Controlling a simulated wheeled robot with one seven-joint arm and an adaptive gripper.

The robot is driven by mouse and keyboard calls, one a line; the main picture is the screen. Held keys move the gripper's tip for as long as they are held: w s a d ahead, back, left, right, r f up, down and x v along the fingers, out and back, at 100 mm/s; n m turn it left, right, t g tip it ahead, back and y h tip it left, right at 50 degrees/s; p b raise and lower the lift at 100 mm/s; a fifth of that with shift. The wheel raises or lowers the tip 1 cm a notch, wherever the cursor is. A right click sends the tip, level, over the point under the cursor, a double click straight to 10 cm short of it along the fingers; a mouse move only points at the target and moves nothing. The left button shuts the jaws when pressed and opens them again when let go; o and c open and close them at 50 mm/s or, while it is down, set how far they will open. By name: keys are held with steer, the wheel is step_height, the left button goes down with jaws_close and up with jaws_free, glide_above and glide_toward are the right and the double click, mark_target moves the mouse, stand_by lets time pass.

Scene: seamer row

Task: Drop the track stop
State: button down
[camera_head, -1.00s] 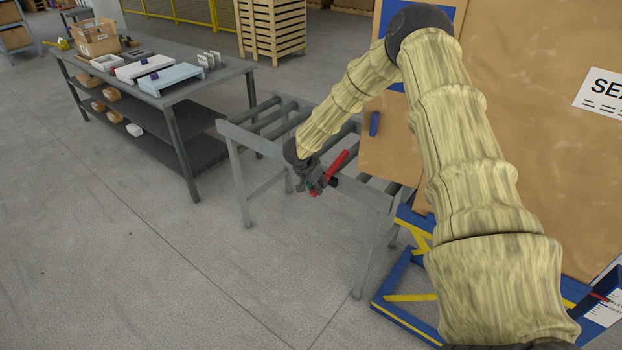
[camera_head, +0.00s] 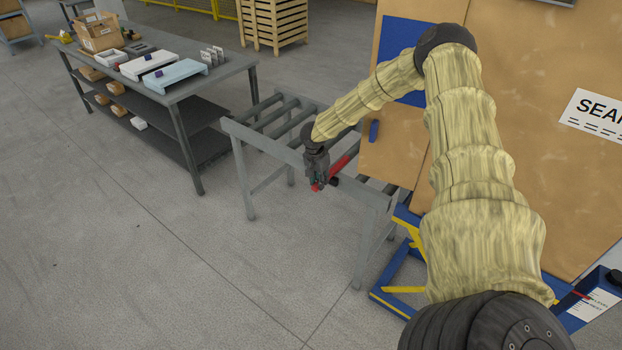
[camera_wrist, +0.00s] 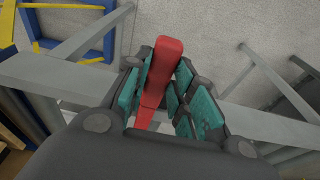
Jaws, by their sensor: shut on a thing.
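The track stop is a red bar (camera_head: 342,164) at the near rail of the grey roller track, slanting up to the right from my gripper. A dark part sits by its lower end. My gripper (camera_head: 318,184) points down at the rail, beside the bar's lower end. In the wrist view the red bar (camera_wrist: 160,80) lies between the teal-padded fingers of my gripper (camera_wrist: 172,88), which is shut on it. The fingers hide part of the bar, and its pivot is not clear.
The roller track (camera_head: 262,147) has a grey frame and legs. A large brown panel (camera_head: 395,140) stands right of it, above a blue and yellow frame (camera_head: 410,265). A grey workbench (camera_head: 215,82) with boxes and trays stands at left. The floor in front is clear.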

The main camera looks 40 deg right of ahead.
steer(key=shift+s+d+f, duration=0.15)
steer(key=shift+s, duration=0.1)
steer(key=c, duration=1.2)
jaws_free()
steer(key=shift+d, duration=0.1)
steer(key=shift+w, duration=0.15)
step_height(320, 180, up, 12)
steer(key=a, duration=0.2)
steer(key=shift+s, duration=0.2)
